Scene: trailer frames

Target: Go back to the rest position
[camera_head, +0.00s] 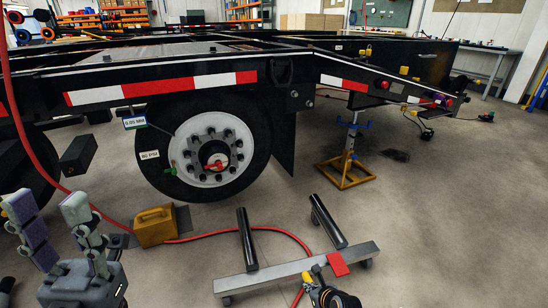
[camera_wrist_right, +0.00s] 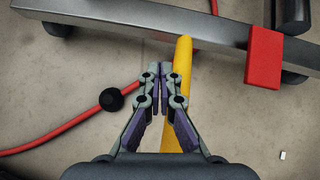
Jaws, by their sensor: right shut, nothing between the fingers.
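My left gripper (camera_head: 42,205) is at the lower left of the head view, its two fingers raised and apart, with nothing between them. My right gripper (camera_wrist_right: 160,70) shows in the wrist view, its fingertips together and empty. A yellow bar (camera_wrist_right: 183,58) passes right beside and partly behind its fingers; I cannot tell whether they touch. Past the fingertips lies a grey metal beam (camera_wrist_right: 130,20) with a red block (camera_wrist_right: 264,58) on it.
A trailer (camera_head: 190,85) with a large wheel (camera_head: 205,150) stands ahead. A wheel dolly (camera_head: 280,275) with two black rollers lies on the floor before it. A yellow chock-like block (camera_head: 155,226), a red hose (camera_head: 265,229) and a yellow-based stand (camera_head: 345,177) are nearby.

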